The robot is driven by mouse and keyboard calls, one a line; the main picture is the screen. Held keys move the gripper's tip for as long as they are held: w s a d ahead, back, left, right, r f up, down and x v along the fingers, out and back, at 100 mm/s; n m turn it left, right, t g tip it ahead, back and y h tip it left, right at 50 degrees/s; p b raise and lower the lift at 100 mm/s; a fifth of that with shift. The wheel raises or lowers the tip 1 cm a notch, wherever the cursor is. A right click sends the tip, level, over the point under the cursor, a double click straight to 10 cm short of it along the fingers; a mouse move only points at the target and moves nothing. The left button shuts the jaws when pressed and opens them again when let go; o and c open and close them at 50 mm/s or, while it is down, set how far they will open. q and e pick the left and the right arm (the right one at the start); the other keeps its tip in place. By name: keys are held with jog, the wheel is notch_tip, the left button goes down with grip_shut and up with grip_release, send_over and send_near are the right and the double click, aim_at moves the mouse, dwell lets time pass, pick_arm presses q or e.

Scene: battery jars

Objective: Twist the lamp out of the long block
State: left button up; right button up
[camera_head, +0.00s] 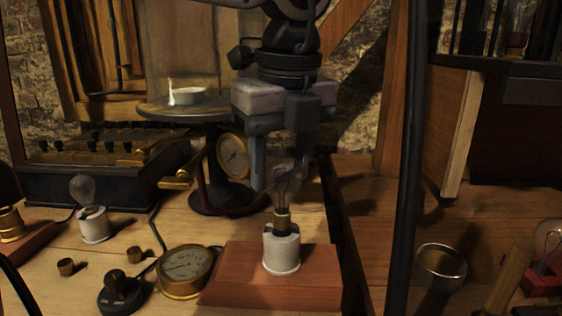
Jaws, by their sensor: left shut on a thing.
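A clear glass lamp (284,197) with a brass base stands upright in a white socket (281,252). The socket sits on a reddish wooden block (235,290) at the bottom middle of the head view. My left gripper (278,178) points down from above, its fingers shut on the glass of the lamp. The lamp's upper part is partly hidden by the fingers. The brass base still shows at the socket's top. My right gripper is not in view.
A brass gauge (186,271) and a black knob (121,292) lie left of the block. Another lamp (83,190) in a white socket stands farther left. A dark vertical pole (406,170) and a metal cup (441,267) are on the right.

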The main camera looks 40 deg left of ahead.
pick_arm(q)
jog(key=shift+r+p, duration=1.95)
jog(key=shift+r, duration=0.5)
